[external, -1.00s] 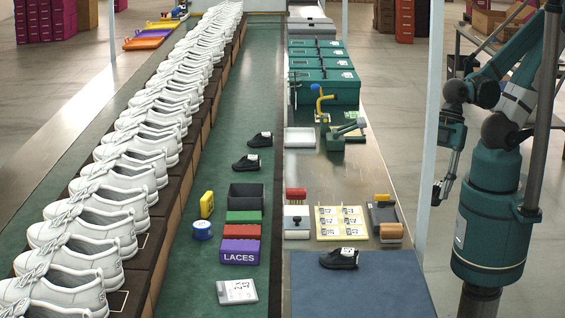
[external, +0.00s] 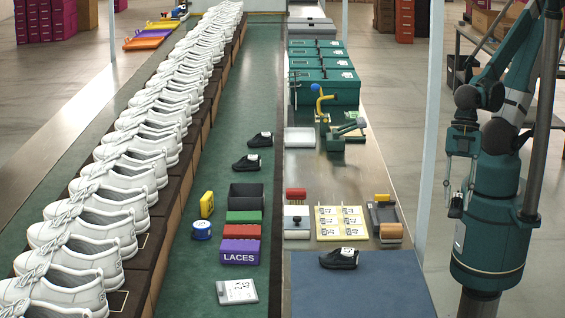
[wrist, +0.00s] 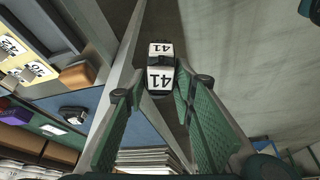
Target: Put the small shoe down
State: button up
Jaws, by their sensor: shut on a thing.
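My gripper (wrist: 161,86) is shut on a small dark thing with white labels reading 41 (wrist: 160,50), apparently a small shoe. Its green fingers press it from both sides. In the external view my gripper (external: 461,196) hangs at the right, off the bench's right side, and the held thing is too small and dark there to make out well. Another small black shoe (external: 339,260) with a white label stands on the blue mat (external: 365,293). Two more small black shoes (external: 246,162) (external: 261,139) stand on the green belt (external: 225,185).
A yellow card board (external: 341,223) and a grey tray with an orange block (external: 391,232) lie beyond the mat. Green boxes (external: 325,85) stand farther back. A pale post (external: 429,130) rises between my arm and the bench. Much of the mat is bare.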

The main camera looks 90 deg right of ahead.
jog(key=s+a+r+n, duration=0.1)
jog(key=s+a, duration=0.3)
jog(key=a, duration=0.6)
jog(key=s+a+r+n, duration=0.1)
jog(key=s+a, duration=0.2)
jog(key=a, duration=0.7)
jog(key=w+a+m+t+h+p, duration=0.1)
jog(key=w+a+m+p, duration=0.2)
jog(key=w, duration=1.4)
jog(key=w+a+r+m+t+h+p, duration=0.1)
jog(key=w+a+m+p, duration=0.2)
jog(key=w+m, duration=0.6)
jog(key=w+a, duration=0.2)
jog(key=w, duration=0.6)
jog(key=shift+w+a+r+t+h, duration=0.15)
jog(key=shift+w+a+t+h, duration=0.15)
jog(key=b, duration=0.2)
send_near(368, 291)
jog(key=shift+w+a+f, duration=0.2)
jog(key=shift+w+a, duration=0.05)
jog(key=shift+w, duration=0.15)
jog(key=shift+w+a+f, duration=0.2)
jog(key=shift+w+a, duration=0.05)
jog(key=shift+w, duration=0.15)
jog(key=shift+f+b, duration=0.3)
jog(key=shift+f, duration=1.55)
